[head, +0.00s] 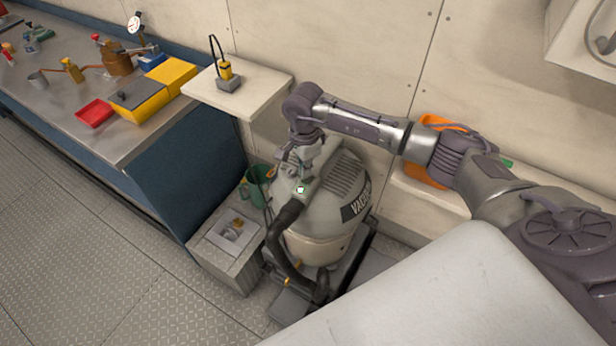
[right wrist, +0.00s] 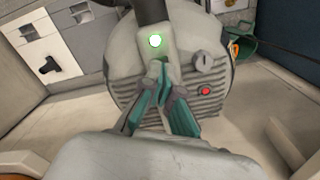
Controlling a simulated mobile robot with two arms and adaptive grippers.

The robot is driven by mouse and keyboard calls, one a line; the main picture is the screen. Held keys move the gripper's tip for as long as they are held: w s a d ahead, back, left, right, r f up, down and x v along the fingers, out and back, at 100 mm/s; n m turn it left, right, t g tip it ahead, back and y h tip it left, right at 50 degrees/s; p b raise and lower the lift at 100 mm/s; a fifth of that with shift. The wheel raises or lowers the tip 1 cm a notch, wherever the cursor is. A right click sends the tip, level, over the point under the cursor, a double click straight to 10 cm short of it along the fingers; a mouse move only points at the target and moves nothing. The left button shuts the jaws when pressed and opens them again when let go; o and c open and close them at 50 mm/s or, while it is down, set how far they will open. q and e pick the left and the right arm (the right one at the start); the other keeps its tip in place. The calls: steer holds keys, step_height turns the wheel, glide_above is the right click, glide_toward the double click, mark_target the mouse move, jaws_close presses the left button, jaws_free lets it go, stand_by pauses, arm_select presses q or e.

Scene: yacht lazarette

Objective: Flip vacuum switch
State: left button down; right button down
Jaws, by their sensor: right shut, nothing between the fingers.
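The vacuum (head: 325,230) is a grey, rounded machine with a dark hose, standing on the floor by the wall. A bright green-white light (head: 300,189) glows on its top, and it also shows in the right wrist view (right wrist: 155,41). A red button (right wrist: 205,90) and a grey knob (right wrist: 204,62) sit on the ribbed housing. My right gripper (head: 303,163) is over the vacuum's top. In the right wrist view, my right gripper's fingertips (right wrist: 161,75) are together and empty, just below the green light. I cannot tell whether they touch the housing. My left gripper is not in view.
A workbench (head: 130,147) with bins and tools stands at the left. A shelf (head: 262,98) holding a yellow device is behind. A grey box (head: 241,270) and green bucket (head: 257,185) flank the vacuum. An orange object (head: 437,122) lies behind my right arm. Floor at left is clear.

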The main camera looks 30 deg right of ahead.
mark_target(306, 182)
steer(key=shift+f+b, duration=1.6)
steer(key=shift+f, duration=0.1)
stand_by(0.9)
steer(key=shift+s+r, duration=0.1)
steer(key=shift+r, duration=0.05)
steer(key=shift+r+p, duration=0.65)
steer(key=shift+r, duration=0.2)
steer(key=shift+r+p, duration=1.3)
steer(key=shift+r, duration=1.25)
